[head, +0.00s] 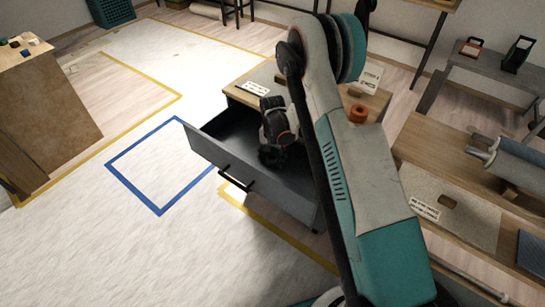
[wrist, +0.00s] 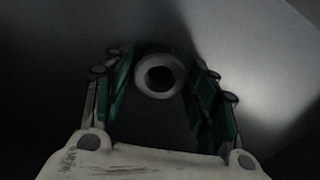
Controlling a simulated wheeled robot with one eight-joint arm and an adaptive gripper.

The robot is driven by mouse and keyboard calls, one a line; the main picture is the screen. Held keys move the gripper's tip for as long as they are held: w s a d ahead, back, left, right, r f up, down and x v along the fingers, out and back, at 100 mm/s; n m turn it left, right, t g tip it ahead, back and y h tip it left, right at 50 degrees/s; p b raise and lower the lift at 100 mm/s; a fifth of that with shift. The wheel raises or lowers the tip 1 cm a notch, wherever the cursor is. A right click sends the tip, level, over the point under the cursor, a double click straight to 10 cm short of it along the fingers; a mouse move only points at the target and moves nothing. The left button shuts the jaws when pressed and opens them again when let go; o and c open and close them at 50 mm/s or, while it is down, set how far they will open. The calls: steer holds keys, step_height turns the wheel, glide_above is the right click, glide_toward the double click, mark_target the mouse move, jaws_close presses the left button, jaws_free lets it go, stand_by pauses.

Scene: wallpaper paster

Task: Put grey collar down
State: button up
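A grey collar (wrist: 142,86), a pale ring with a dark hole, lies in the wrist view between my gripper's fingertips. My gripper (wrist: 160,68) has its two fingers spread to either side of the ring, with narrow dark gaps visible, so it looks open around the collar. In the head view my gripper (head: 270,157) points down inside an open grey drawer (head: 207,147). The collar is hidden there behind my gripper and the drawer wall. The wrist view is dark, so whether the collar rests on the drawer floor is hard to tell.
The drawer's black handle (head: 236,179) faces front left. A wooden worktop (head: 245,93) above the drawer bears an orange-brown knob and labels. A blue taped square (head: 162,213) on the floor is empty. A bench with a grey roller (head: 518,165) stands at right.

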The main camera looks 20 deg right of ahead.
stand_by(0.3)
steer(key=s+a+r+n+t+p, duration=0.15)
steer(key=s+r, duration=0.45)
steer(key=r, duration=1.2)
steer(key=s+d+r+n+t+p, duration=0.1)
steer(key=s+r+n+t+p, duration=0.3)
steer(key=r, duration=1.4)
steer(key=s+r+n+t, duration=0.1)
steer(key=s+r, duration=0.2)
steer(key=s, duration=0.7)
steer(key=s+a+r+n+b, duration=0.1)
steer(key=s+r+n, duration=0.1)
steer(key=s, duration=0.9)
steer(key=shift+s+a+r+t, duration=0.2)
steer(key=shift+r+t, duration=0.15)
steer(key=shift+r, duration=0.2)
steer(key=shift+c, duration=0.3)
